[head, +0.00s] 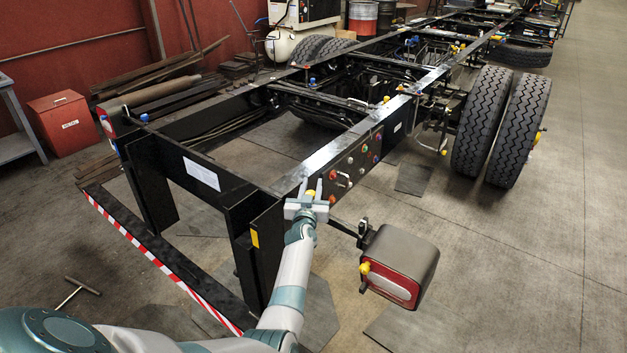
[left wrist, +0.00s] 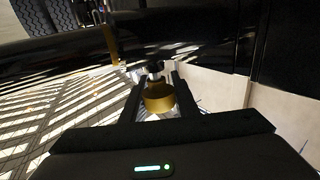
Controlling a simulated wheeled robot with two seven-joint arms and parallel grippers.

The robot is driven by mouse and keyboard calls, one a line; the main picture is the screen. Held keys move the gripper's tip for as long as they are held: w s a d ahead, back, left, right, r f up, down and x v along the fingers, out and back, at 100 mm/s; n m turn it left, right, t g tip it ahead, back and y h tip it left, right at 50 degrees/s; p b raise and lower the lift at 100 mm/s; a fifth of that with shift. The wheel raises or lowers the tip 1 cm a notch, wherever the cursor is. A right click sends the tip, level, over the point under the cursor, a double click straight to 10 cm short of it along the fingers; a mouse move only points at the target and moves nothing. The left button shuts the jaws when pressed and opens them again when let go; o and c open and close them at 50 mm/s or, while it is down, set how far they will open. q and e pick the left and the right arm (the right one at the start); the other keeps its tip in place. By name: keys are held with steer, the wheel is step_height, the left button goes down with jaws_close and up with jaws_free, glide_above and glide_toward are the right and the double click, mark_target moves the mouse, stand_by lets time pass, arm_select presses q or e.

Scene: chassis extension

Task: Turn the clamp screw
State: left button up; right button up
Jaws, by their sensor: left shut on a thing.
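The clamp screw shows in the left wrist view as a round yellow knob (left wrist: 158,98) with a dark stem behind it. In the head view its yellow top (head: 310,193) shows at the near right corner of the black chassis frame (head: 262,206). My left gripper (head: 311,190) reaches up to that corner, with a finger on each side of the knob. In the left wrist view the gripper (left wrist: 155,100) is shut on the knob. The stem's far end is hard to make out against the dark beam. My right gripper is not in view.
A red and white lamp unit (head: 400,266) sticks out on a bracket right of my left arm. A striped bar (head: 160,265) runs along the frame's near side. Double wheels (head: 500,125) stand farther right. The floor at right is mostly clear.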

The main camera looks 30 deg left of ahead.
arm_select(q)
steer(key=shift+n+g+y, duration=0.3)
steer(key=shift+y, duration=0.1)
steer(key=o, duration=1.1)
steer(key=shift+c, duration=0.2)
steer(key=shift+s+p, duration=0.1)
steer(key=shift+p, duration=0.2)
steer(key=shift+s+d+r+p, duration=0.1)
steer(key=shift+s+d+p, duration=0.25)
steer(key=shift+s+p, duration=0.35)
steer(key=p+v, duration=0.7)
steer(key=v, duration=0.8)
steer(key=shift+s+d, duration=0.2)
steer(key=shift+s, duration=0.1)
steer(key=shift+f, duration=0.2)
